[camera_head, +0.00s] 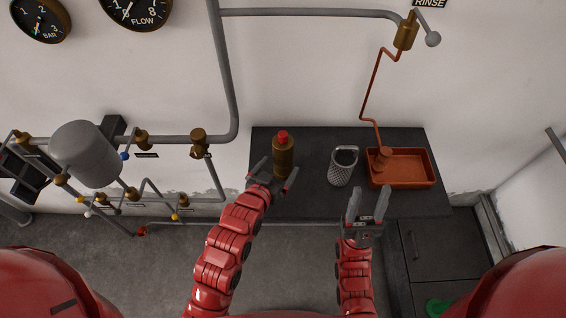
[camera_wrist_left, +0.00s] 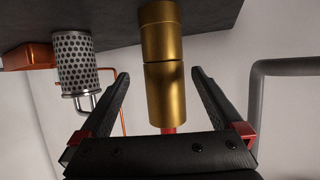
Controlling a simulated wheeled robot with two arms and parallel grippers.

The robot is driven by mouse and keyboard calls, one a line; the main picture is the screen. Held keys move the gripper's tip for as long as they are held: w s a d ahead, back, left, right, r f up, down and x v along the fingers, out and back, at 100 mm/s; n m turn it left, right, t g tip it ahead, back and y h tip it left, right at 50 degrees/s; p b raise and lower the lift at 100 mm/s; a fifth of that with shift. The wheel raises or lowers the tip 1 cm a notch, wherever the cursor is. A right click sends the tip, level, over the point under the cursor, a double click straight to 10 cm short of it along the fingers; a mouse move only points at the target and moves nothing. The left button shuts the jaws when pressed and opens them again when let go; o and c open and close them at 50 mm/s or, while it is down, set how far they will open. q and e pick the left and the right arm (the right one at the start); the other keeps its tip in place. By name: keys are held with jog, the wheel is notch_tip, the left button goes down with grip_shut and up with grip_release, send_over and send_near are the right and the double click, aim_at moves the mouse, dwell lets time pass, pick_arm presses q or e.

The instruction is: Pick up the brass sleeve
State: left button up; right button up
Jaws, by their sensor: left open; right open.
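The brass sleeve (camera_head: 283,158) is an upright brass cylinder with a red top, standing on the dark counter in the head view. In the left wrist view the brass sleeve (camera_wrist_left: 164,70) appears upside down, between and beyond the fingers. My left gripper (camera_head: 272,172) is open, with its fingers close to the sleeve's near side; whether they touch it I cannot tell. In the left wrist view my left gripper (camera_wrist_left: 160,85) is open and empty. My right gripper (camera_head: 370,203) is open and empty at the counter's front edge, below the perforated basket.
A perforated metal basket (camera_head: 341,172) with a handle stands right of the sleeve. An orange tray (camera_head: 418,181) lies further right under a copper pipe (camera_head: 364,99). Grey pipes and brass valves (camera_head: 199,139) line the wall at left. The dark counter (camera_head: 312,150) is bare between sleeve and basket.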

aim_at(279, 164)
pick_arm(q)
jog(key=p+x, duration=0.1)
jog(key=x, duration=0.1)
jog(key=p+x, duration=0.2)
jog(key=shift+w+a, duration=0.2)
jog(key=shift+w, duration=0.05)
jog(key=shift+w+d+f, duration=0.15)
jog(key=shift+w+f, duration=0.15)
jog(key=shift+w, duration=0.1)
jog(key=shift+c, duration=0.2)
grip_shut()
